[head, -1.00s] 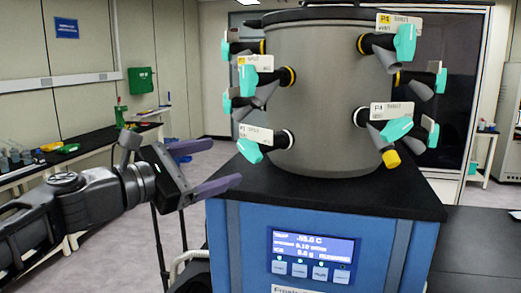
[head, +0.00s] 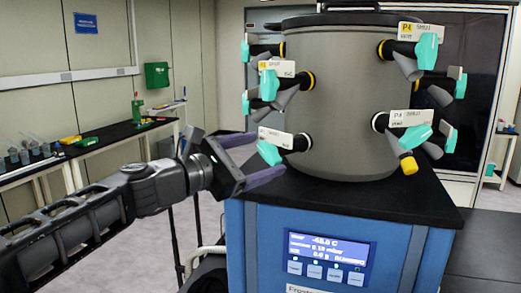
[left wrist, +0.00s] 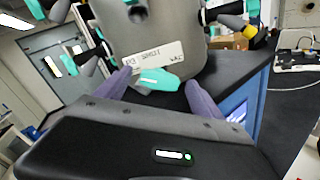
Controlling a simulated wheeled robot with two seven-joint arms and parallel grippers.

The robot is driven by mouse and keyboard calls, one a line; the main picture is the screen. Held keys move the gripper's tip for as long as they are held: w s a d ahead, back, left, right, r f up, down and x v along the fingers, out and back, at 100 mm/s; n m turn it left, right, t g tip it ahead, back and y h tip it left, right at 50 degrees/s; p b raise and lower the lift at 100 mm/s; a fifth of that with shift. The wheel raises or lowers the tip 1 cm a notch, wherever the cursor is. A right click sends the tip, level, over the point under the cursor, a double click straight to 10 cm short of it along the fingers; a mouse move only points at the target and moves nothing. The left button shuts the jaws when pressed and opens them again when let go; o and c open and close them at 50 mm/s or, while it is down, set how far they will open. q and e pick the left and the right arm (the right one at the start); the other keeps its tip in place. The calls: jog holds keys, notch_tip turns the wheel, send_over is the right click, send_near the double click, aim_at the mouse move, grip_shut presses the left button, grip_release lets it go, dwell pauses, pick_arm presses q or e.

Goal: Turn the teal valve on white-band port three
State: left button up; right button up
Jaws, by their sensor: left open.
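The grey drum (head: 350,110) carries several side ports with teal valves and labelled tags. The lower-left port has a white band and a white tag (head: 284,137), which seems to read P3 in the left wrist view (left wrist: 155,56). Its teal valve (head: 269,153) hangs tilted below the tag. My left gripper (head: 265,156) is open, with its purple fingers at this valve. In the left wrist view, the valve (left wrist: 160,79) lies between the open fingers (left wrist: 159,84); I cannot tell whether they touch it. My right gripper is not in view.
The drum stands on a blue cabinet (head: 262,250) with a black top (head: 425,200) and a lit display (head: 327,250). Other teal valves (head: 270,85) stick out above the lower-left one. Another white-band port with a teal valve (head: 411,139) is at lower right. A side bench (head: 110,133) stands at left.

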pick_arm(q)
jog(key=shift+w+d, duration=0.2)
jog(key=shift+d, duration=0.05)
jog(key=c, duration=1.4)
